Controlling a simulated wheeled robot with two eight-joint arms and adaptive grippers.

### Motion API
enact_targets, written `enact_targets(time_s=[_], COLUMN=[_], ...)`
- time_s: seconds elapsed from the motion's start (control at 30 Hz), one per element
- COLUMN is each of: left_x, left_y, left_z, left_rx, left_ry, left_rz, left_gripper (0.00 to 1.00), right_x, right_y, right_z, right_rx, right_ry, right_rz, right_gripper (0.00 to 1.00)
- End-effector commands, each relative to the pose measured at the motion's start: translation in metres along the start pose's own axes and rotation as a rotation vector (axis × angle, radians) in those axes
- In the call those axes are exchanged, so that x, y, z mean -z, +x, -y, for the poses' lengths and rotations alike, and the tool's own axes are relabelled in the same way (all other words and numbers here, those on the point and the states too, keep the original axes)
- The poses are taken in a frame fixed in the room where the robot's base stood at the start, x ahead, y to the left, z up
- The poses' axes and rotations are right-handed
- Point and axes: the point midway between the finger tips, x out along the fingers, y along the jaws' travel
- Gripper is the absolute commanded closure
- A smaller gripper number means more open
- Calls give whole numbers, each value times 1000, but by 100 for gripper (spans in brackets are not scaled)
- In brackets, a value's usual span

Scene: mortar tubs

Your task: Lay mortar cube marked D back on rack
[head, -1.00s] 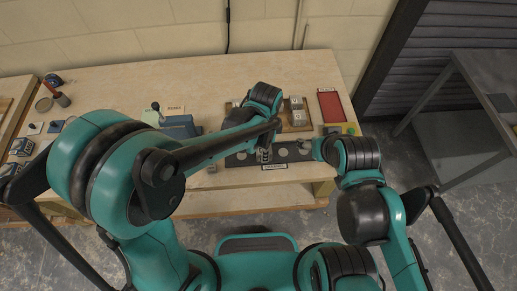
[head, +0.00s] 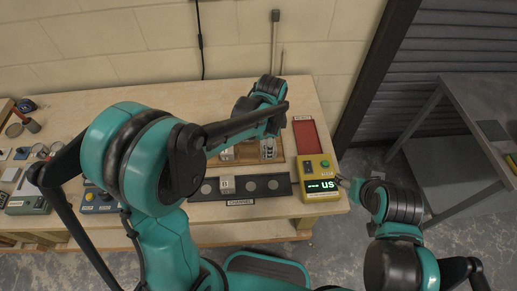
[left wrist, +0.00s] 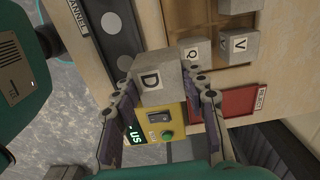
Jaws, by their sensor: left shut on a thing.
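The mortar cube marked D (left wrist: 158,80) is a grey block held between the fingers of my left gripper (left wrist: 160,98) in the left wrist view. In the head view my left gripper (head: 268,148) is at the right part of the wooden rack (head: 287,146); the cube in it cannot be made out clearly there. In the left wrist view, cubes marked Q (left wrist: 194,51) and V (left wrist: 238,46) sit in the rack beyond the held cube. My right gripper (head: 344,182) is beside the yellow tester; its finger opening is too small to judge.
The yellow tester (head: 308,168) has a lit display and a green button. The black channel strip (head: 266,187) in front of the rack bears one lettered cube (head: 227,184). A red reject tray (head: 305,135) lies right of the rack. A blue device (head: 98,202) stands left.

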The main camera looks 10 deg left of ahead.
Motion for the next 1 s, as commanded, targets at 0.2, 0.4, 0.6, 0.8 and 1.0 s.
enact_targets(time_s=[0.2,0.4,0.6,0.8,1.0], left_x=[-39,-60,-63,-63,-63], left_y=[35,51,62,92,92], left_z=[37,56,60,59,59], left_rx=[0,0,0,0,0], left_ry=[-5,-1,2,2,1], left_rz=[0,0,0,0,0], left_gripper=[96,96,96,96,96], right_x=[-9,-13,-15,-22,-21], right_y=[13,18,21,30,29], right_z=[0,0,0,0,0], right_rx=[0,0,0,0,0], right_ry=[0,0,0,0,0], right_rz=[0,0,0,0,0], right_gripper=[37,37,37,37,37])
